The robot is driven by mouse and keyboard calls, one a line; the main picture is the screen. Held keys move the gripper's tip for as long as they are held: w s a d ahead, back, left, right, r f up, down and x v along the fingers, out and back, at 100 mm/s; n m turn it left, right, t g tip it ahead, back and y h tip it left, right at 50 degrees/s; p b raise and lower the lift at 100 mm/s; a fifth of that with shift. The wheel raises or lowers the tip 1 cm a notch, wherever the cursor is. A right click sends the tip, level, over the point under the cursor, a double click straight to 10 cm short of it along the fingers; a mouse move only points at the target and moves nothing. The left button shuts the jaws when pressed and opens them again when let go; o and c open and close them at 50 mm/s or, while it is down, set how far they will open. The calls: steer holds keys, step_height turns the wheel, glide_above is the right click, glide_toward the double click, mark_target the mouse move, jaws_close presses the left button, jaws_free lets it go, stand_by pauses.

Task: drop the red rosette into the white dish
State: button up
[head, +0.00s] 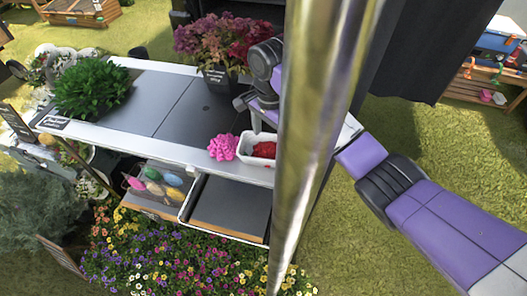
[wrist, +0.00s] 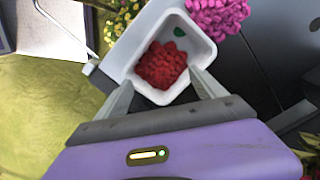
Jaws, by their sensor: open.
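The red rosette (wrist: 161,65) lies inside the white dish (wrist: 128,51) in the wrist view, near the end of the dish closest to my gripper. The red rosette also shows in the head view (head: 264,150), inside the white dish (head: 245,150) near the table's front edge. My gripper (wrist: 160,88) is open, its two fingers spread apart at the near end of the dish. No rosette is held between the fingers. In the head view a metal pole hides much of my arm and the right side of the dish.
A pink flower cluster (head: 223,147) sits beside the dish on the left. A potted purple-red plant (head: 217,75) stands behind, and a green leafy plant (head: 92,88) at the table's left. An open drawer with several coloured items (head: 150,204) is below. The middle tabletop (head: 165,115) is clear.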

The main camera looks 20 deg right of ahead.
step_height(320, 180, up, 6)
steer(key=p, duration=0.1)
steer(key=shift+r+p, duration=0.25)
steer(key=shift+p, duration=0.15)
